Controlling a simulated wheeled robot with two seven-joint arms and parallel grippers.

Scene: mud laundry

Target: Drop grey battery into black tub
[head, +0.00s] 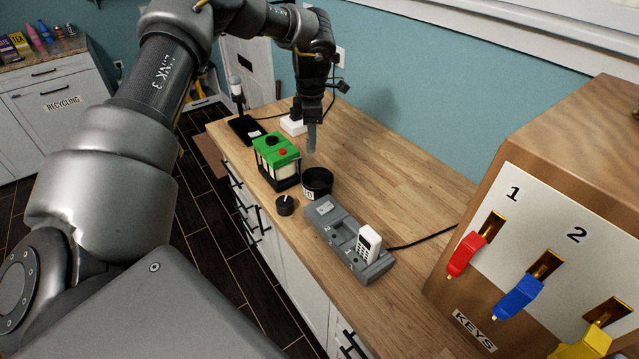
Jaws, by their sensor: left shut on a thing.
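My left gripper (312,120) hangs over the wooden counter, pointing down. It is shut on a slim grey thing that looks like the grey battery (311,139), held upright with its lower end showing beneath the jaws. The black tub (317,191) is a small round open container with a partly visible white label. It stands on the counter below the battery in the picture, and the two are apart. The inside of the tub is mostly dark. My right gripper is out of view.
A green-topped box (277,151) stands left of the tub, with a black knob (285,205) in front. A wooden key cabinet (478,200) fills the right.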

